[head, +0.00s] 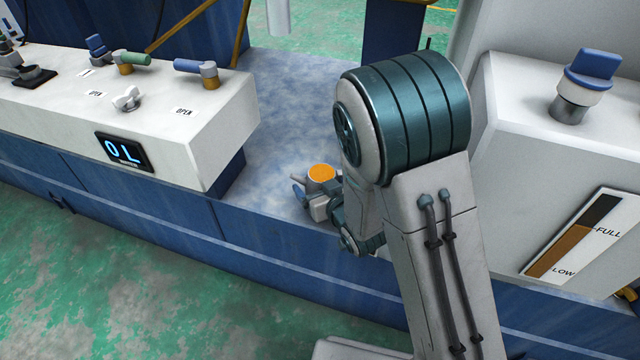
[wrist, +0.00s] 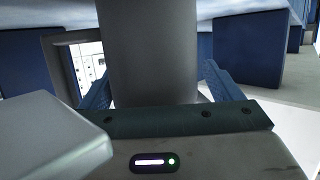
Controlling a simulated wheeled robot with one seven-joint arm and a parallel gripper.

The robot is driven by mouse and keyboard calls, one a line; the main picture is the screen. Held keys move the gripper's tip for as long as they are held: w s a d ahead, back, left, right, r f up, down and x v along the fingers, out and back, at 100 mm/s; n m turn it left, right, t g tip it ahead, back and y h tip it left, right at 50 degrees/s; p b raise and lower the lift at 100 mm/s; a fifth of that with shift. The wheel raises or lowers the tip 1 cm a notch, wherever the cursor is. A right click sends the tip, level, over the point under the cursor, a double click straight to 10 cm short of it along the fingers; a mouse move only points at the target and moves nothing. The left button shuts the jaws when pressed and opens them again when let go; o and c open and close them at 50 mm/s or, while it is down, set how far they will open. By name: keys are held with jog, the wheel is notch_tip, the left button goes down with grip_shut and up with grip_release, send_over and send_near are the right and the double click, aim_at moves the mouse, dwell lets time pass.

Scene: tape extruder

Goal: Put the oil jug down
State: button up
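The oil jug (head: 321,174), grey with a round orange top, is upright over the front part of the blue-grey deck between the two white consoles in the head view. My gripper (head: 310,202) is at its near side, low on its body. In the wrist view the jug's grey cylindrical body (wrist: 150,50) stands between the two blue fingers of my gripper (wrist: 158,88), one on each side and close against it. The jug's lower end is hidden, so I cannot tell whether it touches the deck.
The blue-grey deck (head: 285,110) is clear behind the jug. A white console (head: 190,125) with valves and a display stands left. A white tank (head: 535,150) with a blue-capped fitting (head: 587,75) and a level gauge (head: 580,235) stands right. The deck's front edge is close to the jug.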

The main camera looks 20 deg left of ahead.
jog(key=v, duration=0.2)
jog(key=shift+s+d+r+p, duration=0.2)
jog(key=shift+d+r+p, duration=0.05)
jog(key=shift+p, duration=0.1)
jog(key=p, duration=0.3)
jog(key=shift+s+d+r, duration=0.15)
jog(key=shift+s+r, duration=0.1)
jog(key=shift+r, duration=0.05)
jog(key=p, duration=0.3)
jog(key=shift+s+d+r, duration=0.1)
jog(key=shift+s+d, duration=0.1)
jog(key=p+v, duration=0.8)
jog(key=p, duration=0.5)
jog(key=shift+f, duration=0.3)
